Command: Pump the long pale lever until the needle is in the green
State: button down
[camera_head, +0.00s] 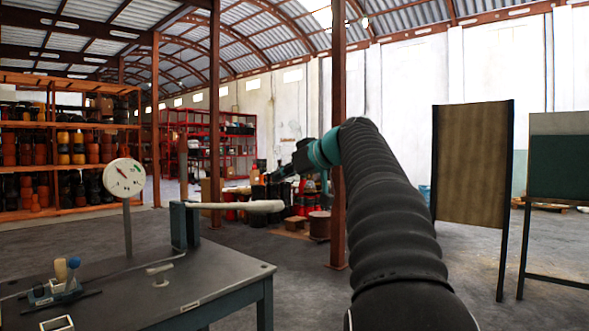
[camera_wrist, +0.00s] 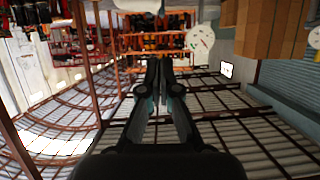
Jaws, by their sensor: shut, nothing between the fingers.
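The long pale lever (camera_head: 235,206) runs roughly level from a dark upright bracket (camera_head: 185,226) on the bench, its thicker end pointing right past the bench edge. My gripper (camera_head: 268,177) is above that thick end in the head view, apart from it in the picture; the depth between them is unclear. In the wrist view my gripper (camera_wrist: 160,68) has its fingers together, with nothing between them. The round white gauge (camera_head: 124,177) stands on a post behind the bench. Its red needle points to the upper left; the green zone is too small to make out. The gauge also shows in the wrist view (camera_wrist: 201,39).
The grey bench (camera_head: 205,283) holds a small pale T-shaped handle (camera_head: 160,273) and a blue device with knobs (camera_head: 62,285). A red-brown post (camera_head: 338,90) stands behind my arm. Brown (camera_head: 472,165) and green (camera_head: 558,167) panels stand at right. Orange shelves (camera_head: 70,150) are far left.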

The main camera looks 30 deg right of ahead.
jog(key=f, duration=0.2)
jog(key=w+f+b, duration=0.1)
jog(key=f, duration=0.1)
jog(key=shift+a+f, duration=0.2)
jog(key=shift+f, duration=0.15)
